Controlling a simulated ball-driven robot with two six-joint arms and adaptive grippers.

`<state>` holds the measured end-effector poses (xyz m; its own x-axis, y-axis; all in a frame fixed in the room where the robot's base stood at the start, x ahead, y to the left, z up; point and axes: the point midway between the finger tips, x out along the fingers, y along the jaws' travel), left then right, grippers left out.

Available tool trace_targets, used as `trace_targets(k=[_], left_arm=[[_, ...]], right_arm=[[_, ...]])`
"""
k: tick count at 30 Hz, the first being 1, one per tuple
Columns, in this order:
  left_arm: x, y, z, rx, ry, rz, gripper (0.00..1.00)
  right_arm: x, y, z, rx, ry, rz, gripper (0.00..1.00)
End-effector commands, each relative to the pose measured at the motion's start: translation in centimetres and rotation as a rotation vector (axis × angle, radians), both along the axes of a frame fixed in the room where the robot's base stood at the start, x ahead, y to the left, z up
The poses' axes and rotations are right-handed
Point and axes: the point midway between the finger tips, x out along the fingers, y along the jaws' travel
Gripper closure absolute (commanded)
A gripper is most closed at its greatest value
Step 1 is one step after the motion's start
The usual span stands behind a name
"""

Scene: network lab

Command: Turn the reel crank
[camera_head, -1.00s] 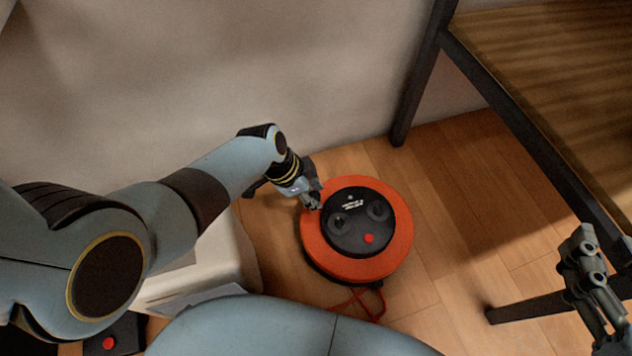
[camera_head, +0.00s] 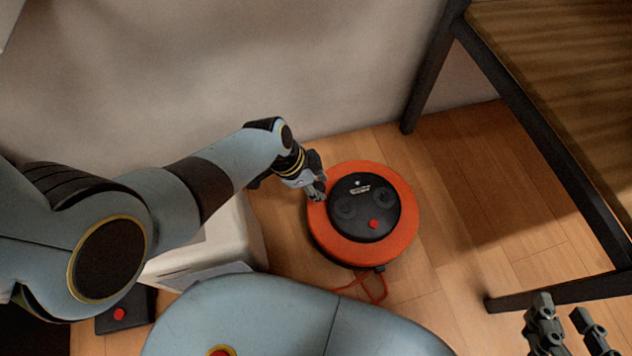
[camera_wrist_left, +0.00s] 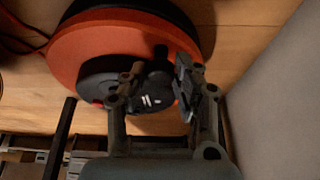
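The cable reel (camera_head: 404,240) lies flat on the wooden floor: an orange disc with a black hub (camera_head: 378,207) bearing a red button and white marks. The reel also shows in the left wrist view (camera_wrist_left: 75,52). My left gripper (camera_head: 317,190) is at the reel's left edge in the head view. In the left wrist view its fingers (camera_wrist_left: 156,85) are apart, over the disc and hub. A small dark peg (camera_wrist_left: 161,51) shows beyond and between them; I cannot tell whether it is the crank. My right gripper (camera_head: 562,322) is open and empty, at lower right.
A dark-legged table (camera_head: 560,50) stands at right, one leg (camera_head: 425,90) behind the reel. A wall (camera_head: 250,60) is behind. A white box (camera_head: 225,240) stands left of the reel. A red cable (camera_head: 372,290) trails in front. Floor right of the reel is clear.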

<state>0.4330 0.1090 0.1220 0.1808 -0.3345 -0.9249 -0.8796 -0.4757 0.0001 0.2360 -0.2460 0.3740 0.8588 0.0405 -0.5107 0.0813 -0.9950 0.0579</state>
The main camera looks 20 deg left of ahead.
Motion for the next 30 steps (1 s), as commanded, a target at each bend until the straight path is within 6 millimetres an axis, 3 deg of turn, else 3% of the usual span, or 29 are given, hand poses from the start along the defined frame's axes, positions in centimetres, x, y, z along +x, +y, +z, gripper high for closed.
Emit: trace_targets(k=[1, 14, 30], left_arm=[[-0.2, -0.6, 0.1, -0.011, 0.005, 0.0, 0.65], [-0.1, 0.0, 0.7, -0.005, 0.0, 0.001, 0.63], [-1.8, 3.0, 9.2, -0.006, 0.0, 0.0, 0.63]], right_arm=[[0.0, 0.0, 0.0, 0.0, -0.001, 0.0, 0.64], [0.0, 0.0, 0.1, 0.0, -0.001, -0.001, 0.64], [0.0, 0.0, 0.0, 0.0, -0.001, 0.0, 0.64]])
